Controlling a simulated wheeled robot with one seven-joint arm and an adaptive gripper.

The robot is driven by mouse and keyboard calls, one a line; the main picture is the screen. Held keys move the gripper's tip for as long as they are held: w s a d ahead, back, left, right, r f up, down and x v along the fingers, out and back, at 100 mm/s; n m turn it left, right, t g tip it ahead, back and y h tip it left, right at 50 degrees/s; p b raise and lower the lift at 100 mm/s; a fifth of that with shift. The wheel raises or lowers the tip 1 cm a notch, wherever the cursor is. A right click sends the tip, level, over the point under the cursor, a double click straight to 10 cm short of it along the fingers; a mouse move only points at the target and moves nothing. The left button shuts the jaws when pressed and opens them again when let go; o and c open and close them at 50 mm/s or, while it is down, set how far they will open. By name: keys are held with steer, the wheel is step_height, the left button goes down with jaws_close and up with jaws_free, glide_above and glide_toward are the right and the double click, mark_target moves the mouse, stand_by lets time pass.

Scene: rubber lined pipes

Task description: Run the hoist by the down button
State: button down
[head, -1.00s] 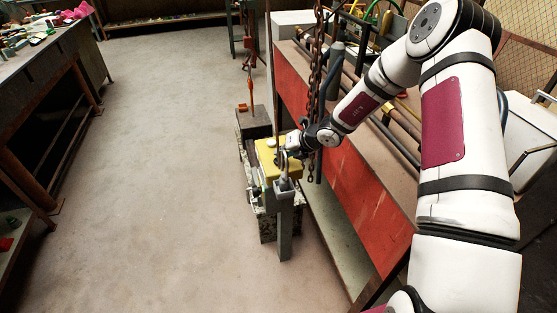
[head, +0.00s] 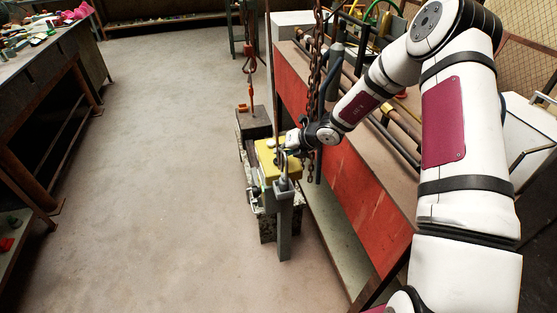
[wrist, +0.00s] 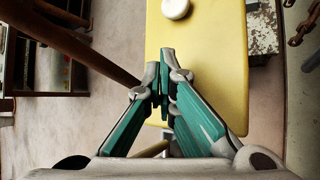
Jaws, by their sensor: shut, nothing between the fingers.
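A yellow control box (head: 266,152) stands on a grey post (head: 284,232); it fills the middle of the wrist view (wrist: 205,65). One round white button (wrist: 176,8) shows on its face at the top edge of that view; no label can be read. My gripper (wrist: 161,60) is shut and empty, its fingertips over the box's left part, below the button in the picture. Whether they touch the box cannot be told. In the head view the fingertips are hidden at the box. The hoist's red hook (head: 248,48) hangs behind, above an orange fitting (head: 253,92) on a dark block (head: 255,121).
A red-sided bench (head: 345,185) with pipes on top stands right of the box. A rusty chain (head: 315,65) hangs close to my wrist. A workbench (head: 50,60) with clutter stands at the left. The concrete floor (head: 160,170) between is clear.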

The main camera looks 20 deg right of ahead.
steer(key=shift+r, duration=0.3)
steer(key=shift+r+p, duration=0.9)
steer(key=shift+r, duration=1.65)
